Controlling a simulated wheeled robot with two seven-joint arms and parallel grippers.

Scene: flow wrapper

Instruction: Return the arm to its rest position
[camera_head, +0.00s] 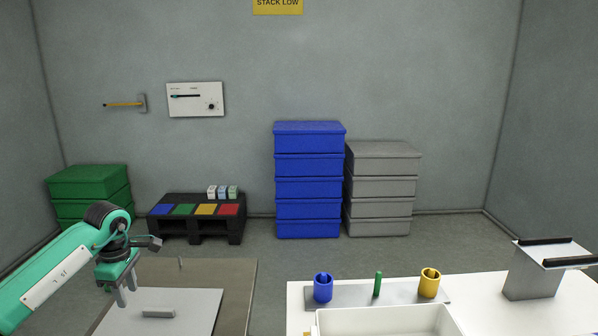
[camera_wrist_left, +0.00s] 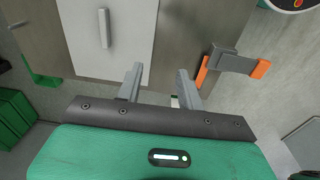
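My left arm comes in from the left in the head view, green with a white panel. Its gripper (camera_head: 127,287) points down above the left bench, near a white panel with a grey bar handle (camera_head: 158,313). In the left wrist view the two grey fingers of the left gripper (camera_wrist_left: 158,85) stand apart with nothing between them. The handle (camera_wrist_left: 104,28) shows beyond the fingers and is apart from them. My right gripper is not in either view.
A white table (camera_head: 470,290) at right carries a blue cup (camera_head: 323,288), a yellow cup (camera_head: 429,283), a green peg (camera_head: 377,285) and a white tray (camera_head: 385,320). Blue bins (camera_head: 308,165), grey bins (camera_head: 383,190) and a black pallet (camera_head: 190,228) stand by the back wall.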

